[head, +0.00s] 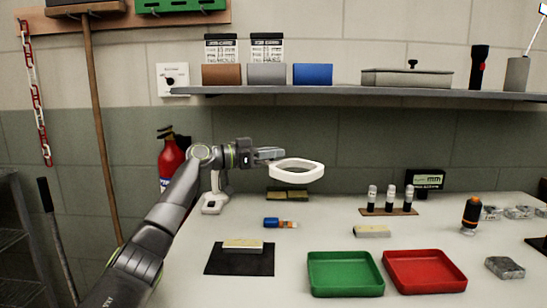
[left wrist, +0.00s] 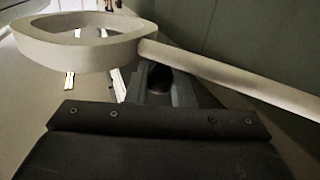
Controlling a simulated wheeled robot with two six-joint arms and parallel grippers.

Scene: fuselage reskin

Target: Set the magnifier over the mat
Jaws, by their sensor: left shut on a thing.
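The magnifier is a white lamp with an oval ring head (head: 297,171) and a base (head: 214,204) standing toward the back left of the table. My left gripper (head: 268,155) is shut on it just beside the ring. In the left wrist view the ring (left wrist: 75,45) fills the upper left, and its pale arm (left wrist: 230,75) runs off to the right past my left gripper (left wrist: 160,85). The black mat (head: 225,266) lies at the front left of the table with a pale-topped block (head: 243,245) on it. The ring is up and to the right of the mat. My right gripper is out of view.
A green tray (head: 345,291) and a red tray (head: 425,288) stand right of the mat. A blue-and-orange item (head: 280,223) lies behind it. A shelf (head: 370,94) runs above the ring.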

